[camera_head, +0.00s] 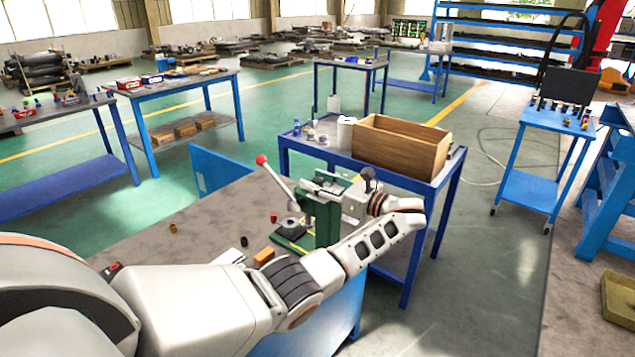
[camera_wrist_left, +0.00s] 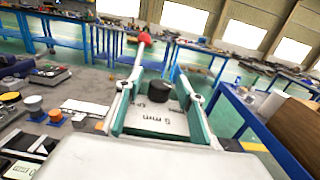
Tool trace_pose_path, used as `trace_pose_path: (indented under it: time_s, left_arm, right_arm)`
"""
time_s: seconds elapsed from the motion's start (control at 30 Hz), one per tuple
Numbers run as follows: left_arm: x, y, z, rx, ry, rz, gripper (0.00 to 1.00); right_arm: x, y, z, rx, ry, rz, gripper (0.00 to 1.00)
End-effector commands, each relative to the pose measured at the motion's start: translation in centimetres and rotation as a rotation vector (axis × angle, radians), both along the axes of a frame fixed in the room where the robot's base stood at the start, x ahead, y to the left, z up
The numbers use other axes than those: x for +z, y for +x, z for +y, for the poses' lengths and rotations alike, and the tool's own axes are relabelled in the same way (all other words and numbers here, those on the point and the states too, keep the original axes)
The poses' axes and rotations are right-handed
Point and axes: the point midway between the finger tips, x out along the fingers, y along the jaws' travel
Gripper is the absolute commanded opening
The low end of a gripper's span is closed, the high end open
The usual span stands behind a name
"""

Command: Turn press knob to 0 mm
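The green press (camera_head: 322,222) stands on the near workbench, with a lever ending in a red ball (camera_head: 262,160). In the left wrist view, the red ball (camera_wrist_left: 144,38) is at upper left. The black press knob (camera_wrist_left: 186,92) is on a pale plate marked "0" and "5 mm" (camera_wrist_left: 157,116); in the head view it is hidden. My left gripper (camera_head: 328,187) is at the press, reaching in from its right side. In the left wrist view, its fingers (camera_wrist_left: 160,88) are spread apart, one on each side of the plate, and the knob lies between them. I cannot tell whether they touch anything. My right gripper is not in view.
A wooden crate (camera_head: 395,150) stands on a blue table behind the press.

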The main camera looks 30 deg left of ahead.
Motion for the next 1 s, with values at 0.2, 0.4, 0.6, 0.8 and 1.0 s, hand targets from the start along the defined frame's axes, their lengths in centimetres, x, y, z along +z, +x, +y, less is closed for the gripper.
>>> trace_pose_path:
  time_s: [0.2, 0.4, 0.6, 0.8, 1.0]
  left_arm:
    - [0.0, 0.0, -0.4, -0.002, -0.001, 0.0, 0.38]
    - [0.0, -0.1, -3.3, -0.004, -0.003, 0.001, 0.38]
    - [0.0, -0.4, -7.7, -0.002, -0.003, 0.003, 0.38]
    - [0.1, -0.6, -10.5, 0.001, -0.001, 0.001, 0.38]
    - [0.0, -0.7, -11.8, 0.0, 0.0, 0.001, 0.38]
  right_arm:
    - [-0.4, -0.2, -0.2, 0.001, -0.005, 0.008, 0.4]
    - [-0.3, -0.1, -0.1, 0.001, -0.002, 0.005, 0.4]
    - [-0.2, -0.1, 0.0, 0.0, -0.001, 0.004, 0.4]
    - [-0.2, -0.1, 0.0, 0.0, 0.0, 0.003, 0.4]
    - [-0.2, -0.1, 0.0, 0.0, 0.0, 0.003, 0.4]
